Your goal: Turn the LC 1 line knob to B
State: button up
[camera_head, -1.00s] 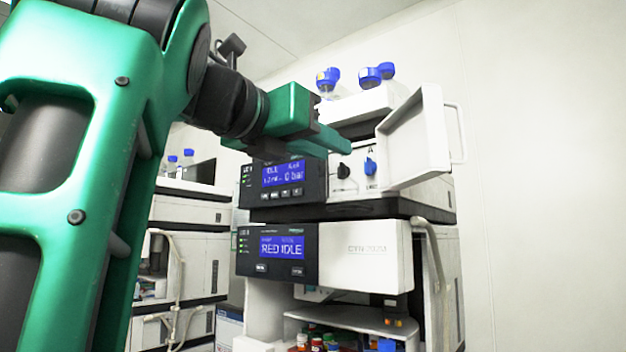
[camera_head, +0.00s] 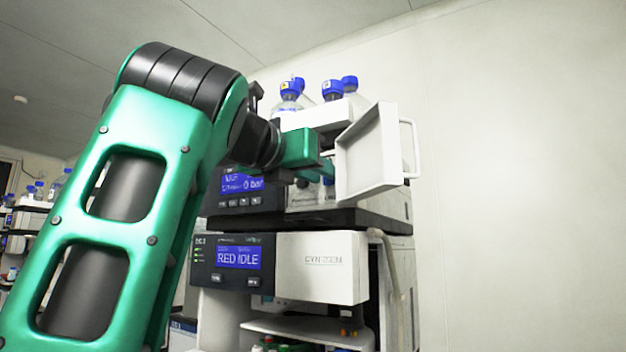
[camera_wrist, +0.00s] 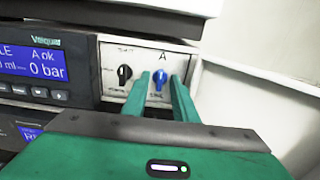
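The blue line knob (camera_wrist: 159,79) is on the white panel in the wrist view, with the letter A printed above it and a label below. Its pointer end appears to point up, towards A. My gripper (camera_wrist: 161,76) is open, with one green finger on each side of the blue knob in the picture. I cannot tell whether the fingers touch it or how much depth is left. In the head view my gripper (camera_head: 328,168) is in front of the upper unit's panel and largely hides the knobs.
A black knob (camera_wrist: 124,74) is just left of the blue one. The opened white door (camera_head: 372,150) is close on the right of my gripper. A blue display (camera_wrist: 30,62) is at the left. Blue-capped bottles (camera_head: 290,90) stand on top.

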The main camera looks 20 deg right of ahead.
grip_shut()
jog(key=shift+a, duration=0.1)
jog(key=m, duration=0.7)
jog(key=shift+s+m, duration=0.1)
jog(key=shift+m, duration=0.2)
jog(key=m, duration=0.5)
jog(key=shift+d, duration=0.2)
jog(key=m, duration=0.5)
jog(key=shift+s+f, duration=0.1)
jog(key=shift+f, duration=0.1)
jog(key=shift+d+f+m, duration=0.1)
jog(key=shift+m, duration=0.2)
